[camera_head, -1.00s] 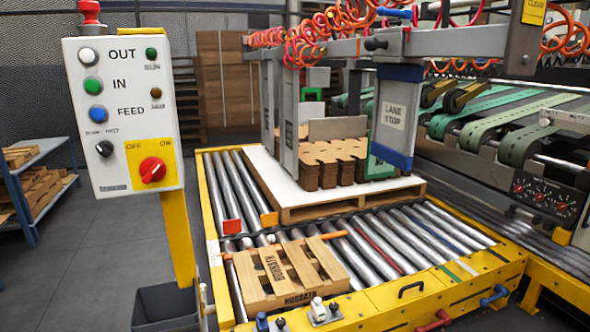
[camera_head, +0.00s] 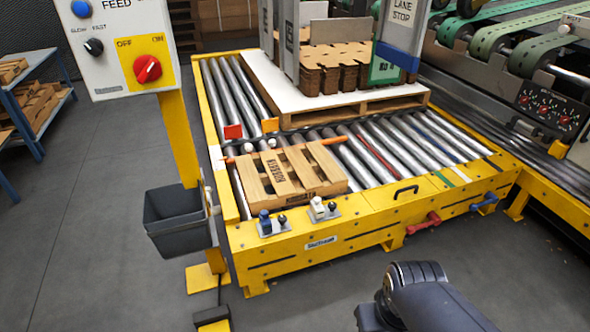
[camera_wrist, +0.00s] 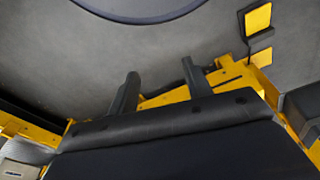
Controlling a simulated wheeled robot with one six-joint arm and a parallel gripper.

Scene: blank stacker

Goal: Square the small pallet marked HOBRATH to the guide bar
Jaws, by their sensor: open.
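The small wooden pallet (camera_head: 312,172) marked HOBRATH lies flat on the rollers near the conveyor's front left corner in the head view. An orange bar (camera_head: 328,141), which looks like the guide bar, shows at both ends of the pallet's far side; its middle is hidden behind the pallet. I cannot tell whether pallet and bar touch or are exactly parallel. My gripper (camera_wrist: 160,88) is open and empty in the wrist view, its two fingers apart above floor and yellow frame. The pallet is not in the wrist view; in the head view only my dark arm shows, in front of the conveyor.
Two small fittings (camera_head: 320,210) stand on the yellow front rail (camera_head: 370,215). A larger pallet (camera_head: 375,110) with stacked card blanks (camera_head: 335,68) sits behind. A control post (camera_head: 181,135) and grey bin (camera_head: 176,212) stand left. Rollers right of the small pallet are clear.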

